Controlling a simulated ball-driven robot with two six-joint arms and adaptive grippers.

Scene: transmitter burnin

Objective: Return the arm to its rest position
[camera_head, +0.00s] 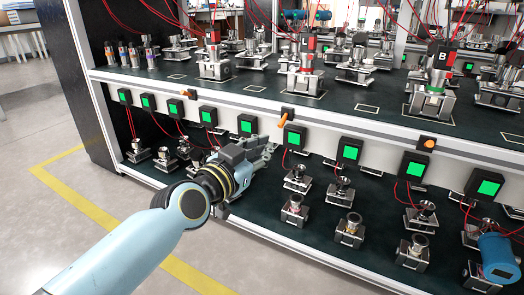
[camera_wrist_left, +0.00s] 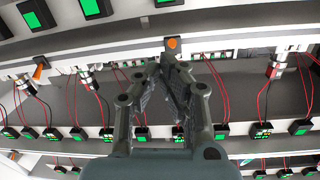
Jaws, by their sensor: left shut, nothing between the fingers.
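My left arm reaches in from the bottom left of the head view, light blue with a dark wrist. My left gripper (camera_head: 266,150) is at the front of the rack, near the row of green-screened boxes. In the left wrist view, the fingers of my left gripper (camera_wrist_left: 170,62) come together at the tips, with nothing between them. An orange switch (camera_wrist_left: 172,43) shows just beyond the tips in that view. My right gripper is not in view.
The rack has an upper shelf (camera_head: 190,80) and a lower shelf (camera_head: 270,215), both with several metal fixtures. Red wires hang across them. A blue cylindrical device (camera_head: 500,258) stands at the lower right. The floor (camera_head: 50,200) at the left is clear, with a yellow line (camera_head: 85,205).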

